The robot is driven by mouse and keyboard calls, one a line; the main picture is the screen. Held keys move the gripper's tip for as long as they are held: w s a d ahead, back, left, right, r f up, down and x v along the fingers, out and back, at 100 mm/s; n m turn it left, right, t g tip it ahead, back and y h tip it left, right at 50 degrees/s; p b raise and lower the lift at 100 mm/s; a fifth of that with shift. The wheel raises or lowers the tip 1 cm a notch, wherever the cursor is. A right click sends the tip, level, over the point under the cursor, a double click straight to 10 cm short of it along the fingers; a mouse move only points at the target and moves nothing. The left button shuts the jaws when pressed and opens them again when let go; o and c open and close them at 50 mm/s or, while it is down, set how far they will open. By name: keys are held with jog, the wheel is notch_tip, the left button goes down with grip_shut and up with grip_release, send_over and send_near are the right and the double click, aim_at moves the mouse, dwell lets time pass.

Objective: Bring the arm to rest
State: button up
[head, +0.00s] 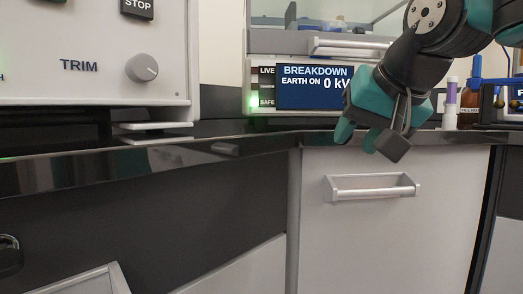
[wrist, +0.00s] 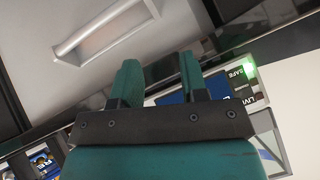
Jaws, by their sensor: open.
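My gripper (head: 370,142) hangs at the right of the head view, in front of the counter edge and the breakdown tester's display. Its teal fingers point down and to the left. In the wrist view my gripper (wrist: 158,78) shows two teal fingers apart with nothing between them. My arm bends down from the top right corner of the head view. The gripper appears clear of the drawer handle below it.
The breakdown tester (head: 312,86) reads "EARTH ON 0 kV" with a green SAFE light. A drawer handle (head: 372,190) juts from the white cabinet front. A small vial (head: 450,104) and an amber bottle (head: 470,98) stand right of my gripper. A panel with a TRIM knob (head: 142,68) is at left.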

jog(key=s+f+n+g+y+p, duration=0.1)
jog(key=s+f+n+g+p, duration=0.65)
jog(key=s+f, duration=1.1)
notch_tip(320, 180, up, 38)
jog(key=n+g+p, duration=0.1)
jog(key=p, duration=3.3)
jog(key=shift+s+d+r+p, duration=0.15)
jog(key=shift+s+r+p, duration=0.1)
jog(key=shift+s+p, duration=0.1)
